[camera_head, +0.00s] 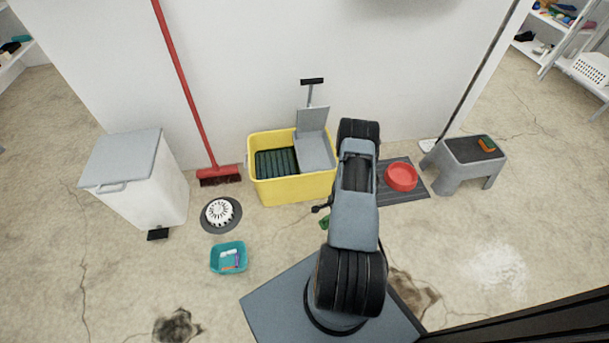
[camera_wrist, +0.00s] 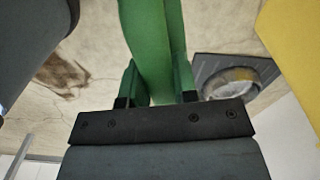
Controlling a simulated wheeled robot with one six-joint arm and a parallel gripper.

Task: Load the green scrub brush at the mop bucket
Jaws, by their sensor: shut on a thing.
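The yellow mop bucket (camera_head: 292,190) stands against the wall in the head view, with a dark ribbed compartment (camera_head: 275,163) on its left and a grey wringer (camera_head: 314,150) on its right. My gripper (camera_head: 323,212) is low in front of the bucket's right side. A small green part of the scrub brush (camera_head: 324,223) shows just below it; my arm hides part of the area. In the wrist view my gripper (camera_wrist: 158,88) is shut on the green scrub brush (camera_wrist: 153,40), whose handle runs up out of the picture. Part of the yellow bucket (camera_wrist: 295,35) shows at the right there.
A white bin (camera_head: 140,185), a red broom (camera_head: 220,173), a white round brush on a grey disc (camera_head: 221,213) and a teal basket (camera_head: 228,270) are left. A red bowl (camera_head: 401,177) on a dark mat and a grey stool (camera_head: 470,153) are right.

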